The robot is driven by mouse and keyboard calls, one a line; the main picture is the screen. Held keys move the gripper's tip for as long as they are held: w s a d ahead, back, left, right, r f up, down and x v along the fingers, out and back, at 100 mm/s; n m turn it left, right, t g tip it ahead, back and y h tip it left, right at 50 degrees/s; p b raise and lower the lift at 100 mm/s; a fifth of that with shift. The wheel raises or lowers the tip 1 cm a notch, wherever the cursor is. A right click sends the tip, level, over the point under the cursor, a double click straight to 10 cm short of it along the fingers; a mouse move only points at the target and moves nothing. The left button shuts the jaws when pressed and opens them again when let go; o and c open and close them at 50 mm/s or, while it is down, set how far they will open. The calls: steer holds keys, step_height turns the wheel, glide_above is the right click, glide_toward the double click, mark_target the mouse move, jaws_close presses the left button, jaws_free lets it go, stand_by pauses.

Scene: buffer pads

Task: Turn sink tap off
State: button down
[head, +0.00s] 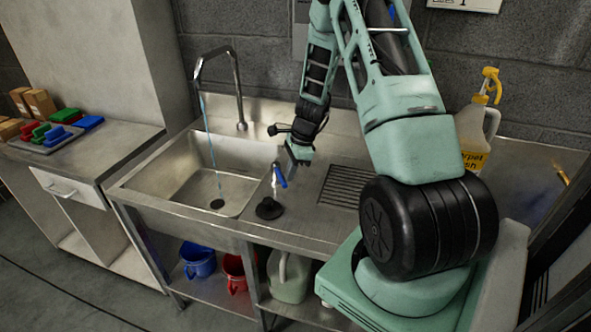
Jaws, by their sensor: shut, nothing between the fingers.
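The sink tap (239,88) is a tall metal spout bent over the steel basin (180,180). A thin bluish stream of water (208,140) runs from its end down to the dark drain. The tap's base (242,126) stands on the back rim of the sink. I cannot clearly make out its handle. My gripper (299,160) is shut and empty, pointing down over the counter to the right of the basin and tap. It looks apart from the tap.
A small plunger-like thing with a blue handle (281,178) and black base (269,208) stands below my gripper. A ribbed drainboard (343,186) lies to the right. A yellow-topped spray bottle (474,128) stands at the back right. Coloured blocks (62,118) lie on the left counter.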

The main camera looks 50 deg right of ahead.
steer(key=a+m, duration=0.2)
steer(key=m, duration=0.1)
steer(key=shift+w+t+h, duration=0.3)
steer(key=shift+w+t, duration=0.05)
steer(key=shift+t, duration=0.05)
steer(key=m, duration=0.1)
steer(key=w+a+m, duration=0.1)
steer(key=shift+a+m+h, duration=0.25)
steer(key=shift+m+h, duration=0.05)
steer(key=shift+w+a, duration=0.3)
steer(key=shift+w, duration=0.05)
steer(key=shift+r, duration=0.1)
steer(key=p+v, duration=0.8)
steer(key=v, duration=0.1)
steer(key=shift+s+r, duration=0.3)
steer(key=shift+r, duration=0.05)
